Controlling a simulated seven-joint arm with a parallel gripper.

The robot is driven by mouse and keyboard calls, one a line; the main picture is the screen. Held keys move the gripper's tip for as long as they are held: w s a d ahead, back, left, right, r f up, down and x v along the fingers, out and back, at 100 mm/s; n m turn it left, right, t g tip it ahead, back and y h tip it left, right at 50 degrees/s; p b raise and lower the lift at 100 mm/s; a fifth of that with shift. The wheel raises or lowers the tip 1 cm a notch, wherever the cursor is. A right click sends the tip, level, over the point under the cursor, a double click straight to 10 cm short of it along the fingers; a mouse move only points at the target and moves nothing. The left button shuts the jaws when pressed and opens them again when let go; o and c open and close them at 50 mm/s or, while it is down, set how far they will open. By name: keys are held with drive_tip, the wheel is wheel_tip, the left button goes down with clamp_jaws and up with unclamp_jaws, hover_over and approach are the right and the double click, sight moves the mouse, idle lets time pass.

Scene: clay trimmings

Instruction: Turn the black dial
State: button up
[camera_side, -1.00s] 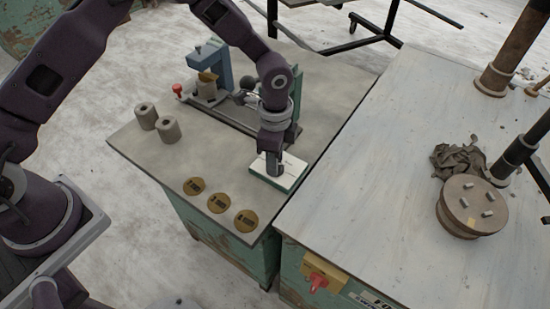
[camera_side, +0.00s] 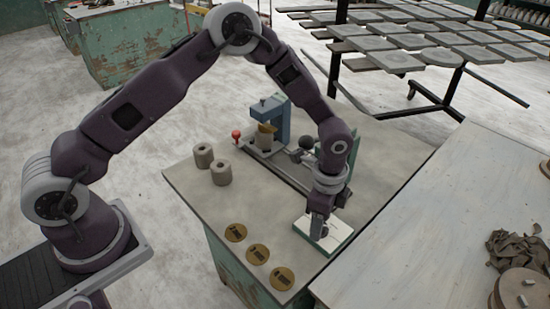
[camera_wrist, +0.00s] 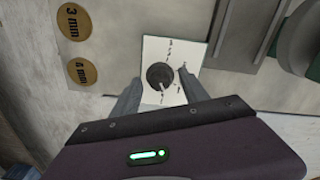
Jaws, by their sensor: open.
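The black dial (camera_wrist: 160,76) is round and sits on a white panel with small dark marks around it; a pale line runs on its lower part. In the side view the white panel (camera_side: 336,238) lies at the front of the grey bench top, and the dial is hidden behind my gripper. My gripper (camera_side: 319,232) points down over the panel. In the wrist view my gripper (camera_wrist: 155,84) is open, with one finger on the left of the dial and one on the right. I cannot tell whether either finger touches it.
Brass discs (camera_side: 257,254) lie left of the panel. Two grey cylinders (camera_side: 221,173) stand farther back. A fixture with a blue post (camera_side: 277,118) and a red knob (camera_side: 236,134) stands behind. A second table (camera_side: 440,230) is at the right, with a round board (camera_side: 518,289).

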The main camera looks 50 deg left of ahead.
drive_tip(key=n, duration=1.8)
drive_tip(key=shift+n, duration=0.4)
drive_tip(key=n, duration=0.6)
drive_tip(key=shift+n, duration=0.9)
wheel_tip(320, 180, up, 8)
drive_tip(key=shift+f, duration=0.1)
drive_tip(key=s+a+r+m+t, duration=0.2)
drive_tip(key=s+a+r+m, duration=0.2)
drive_tip(key=s+r, duration=0.3)
drive_tip(key=s+a+r+m+t, duration=0.1)
drive_tip(key=s+a+r+m, duration=0.3)
drive_tip(key=r, duration=1)
drive_tip(key=s+a, duration=0.3)
drive_tip(key=shift+s+r+t, duration=0.35)
drive_tip(key=shift+t, duration=0.05)
